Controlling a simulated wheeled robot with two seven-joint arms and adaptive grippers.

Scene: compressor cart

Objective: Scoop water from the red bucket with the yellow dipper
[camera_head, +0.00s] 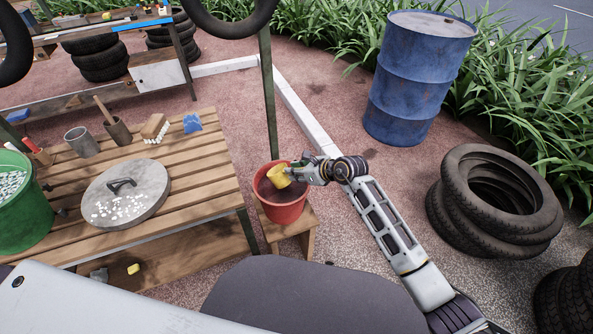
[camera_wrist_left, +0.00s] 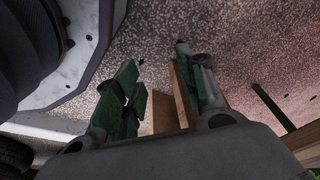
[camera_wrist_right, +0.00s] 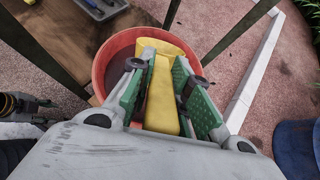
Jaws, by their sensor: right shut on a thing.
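The red bucket (camera_head: 283,214) stands on a small wooden stool and holds dark water. The yellow dipper (camera_head: 277,177) is at the bucket's mouth, tilted, with its cup over or inside the rim; I cannot tell whether it touches the water. My right gripper (camera_head: 296,172) is shut on the dipper's handle, above the bucket's right side. In the right wrist view the yellow handle (camera_wrist_right: 162,103) runs between the green-padded fingers, with the red rim (camera_wrist_right: 103,62) around it. My left gripper (camera_wrist_left: 157,75) is open and empty, shown only in its own wrist view.
A slatted wooden table (camera_head: 191,168) left of the bucket carries a round metal lid (camera_head: 148,178), cups and a green bucket (camera_head: 28,228). A thin green post (camera_head: 268,95) rises behind the red bucket. A blue barrel (camera_head: 412,85) and stacked tires (camera_head: 465,205) stand to the right.

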